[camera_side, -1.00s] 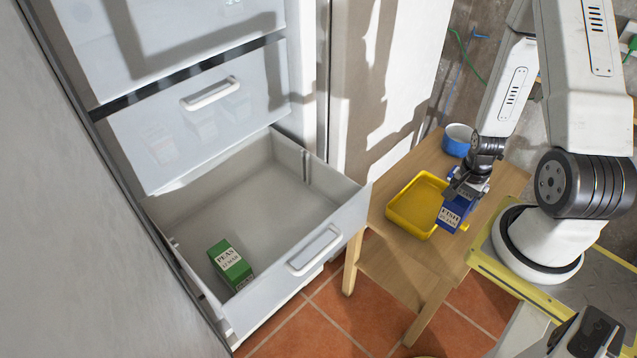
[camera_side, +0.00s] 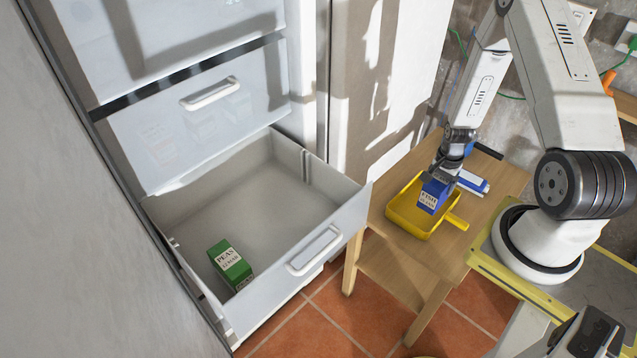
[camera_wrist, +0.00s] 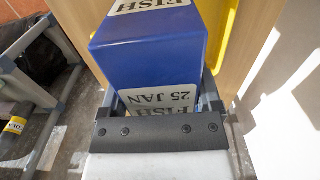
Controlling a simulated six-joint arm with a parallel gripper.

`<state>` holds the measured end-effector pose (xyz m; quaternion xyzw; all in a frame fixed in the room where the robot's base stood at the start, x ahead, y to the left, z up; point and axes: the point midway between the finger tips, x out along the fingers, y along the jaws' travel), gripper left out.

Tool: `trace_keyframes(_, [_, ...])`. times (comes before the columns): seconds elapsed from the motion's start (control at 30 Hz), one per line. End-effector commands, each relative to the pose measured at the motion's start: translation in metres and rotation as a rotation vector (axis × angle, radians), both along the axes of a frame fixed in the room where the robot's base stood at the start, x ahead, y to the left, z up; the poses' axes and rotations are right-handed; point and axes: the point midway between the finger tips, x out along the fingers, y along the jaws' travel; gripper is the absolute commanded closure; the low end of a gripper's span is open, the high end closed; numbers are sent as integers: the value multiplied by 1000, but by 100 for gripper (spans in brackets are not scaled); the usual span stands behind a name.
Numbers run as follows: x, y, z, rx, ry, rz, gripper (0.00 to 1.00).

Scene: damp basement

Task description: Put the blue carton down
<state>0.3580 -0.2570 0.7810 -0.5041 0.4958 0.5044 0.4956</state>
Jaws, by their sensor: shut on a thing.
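My gripper (camera_side: 438,177) is shut on the blue carton (camera_side: 434,196), holding it by its upper part. The carton has white labels and appears roughly upright over the right part of the yellow tray (camera_side: 402,220) on the wooden table. I cannot tell whether its bottom touches the tray floor.
A green peas carton (camera_side: 230,262) lies in the open freezer drawer (camera_side: 345,215), left of the wooden table (camera_side: 395,268). A blue-and-white item (camera_side: 473,182) lies right of the tray. Much of the drawer floor is clear.

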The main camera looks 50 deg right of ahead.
Motion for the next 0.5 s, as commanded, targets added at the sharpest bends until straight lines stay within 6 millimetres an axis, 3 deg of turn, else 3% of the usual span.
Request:
trace_keyframes(0.23, [18,-13,-28,0,0,0,100])
trace_keyframes(0.5, [28,-20,-41,0,0,0,100])
